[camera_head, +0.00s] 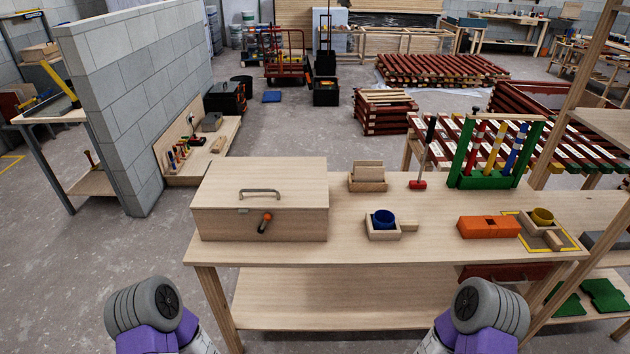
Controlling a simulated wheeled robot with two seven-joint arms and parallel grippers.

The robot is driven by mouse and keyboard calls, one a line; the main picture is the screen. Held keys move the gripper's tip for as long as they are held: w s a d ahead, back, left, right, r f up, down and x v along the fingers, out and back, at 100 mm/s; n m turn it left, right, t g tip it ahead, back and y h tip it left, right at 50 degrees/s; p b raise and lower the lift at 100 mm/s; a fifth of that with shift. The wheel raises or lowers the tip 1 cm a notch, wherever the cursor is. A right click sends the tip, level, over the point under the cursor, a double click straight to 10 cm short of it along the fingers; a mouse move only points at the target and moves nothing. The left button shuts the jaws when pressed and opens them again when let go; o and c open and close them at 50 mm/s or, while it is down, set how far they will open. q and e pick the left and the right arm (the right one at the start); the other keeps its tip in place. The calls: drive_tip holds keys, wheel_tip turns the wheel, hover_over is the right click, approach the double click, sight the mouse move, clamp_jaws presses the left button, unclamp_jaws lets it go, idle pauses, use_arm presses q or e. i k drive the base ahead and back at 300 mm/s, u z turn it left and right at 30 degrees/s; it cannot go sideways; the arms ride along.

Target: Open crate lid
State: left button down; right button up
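A light wooden crate (225,225) stands at the left end of the workbench. Its flat lid (280,171) lies shut on top. A grey bar handle (259,191) sits on the lid near the front edge. A small piece with an orange end and a dark grip (265,222) sits on the crate's front face, tilted; I cannot tell if it is a latch. Grey and purple parts of my two arms show at the bottom, left and right, apart from the bench. Neither gripper's fingers can be seen. The inside of the crate is hidden.
The workbench (350,230) also holds a small box with a blue cup (384,219), a wooden holder (367,178), an orange block (488,227), a green rack (493,180) and a yellow cup (541,216). A block wall (135,80) stands behind left. Bench top right of the crate is partly clear.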

sight(243, 184)
drive_tip(key=z, duration=0.5)
drive_tip(key=i, duration=0.75)
drive_tip(key=u, duration=1.4)
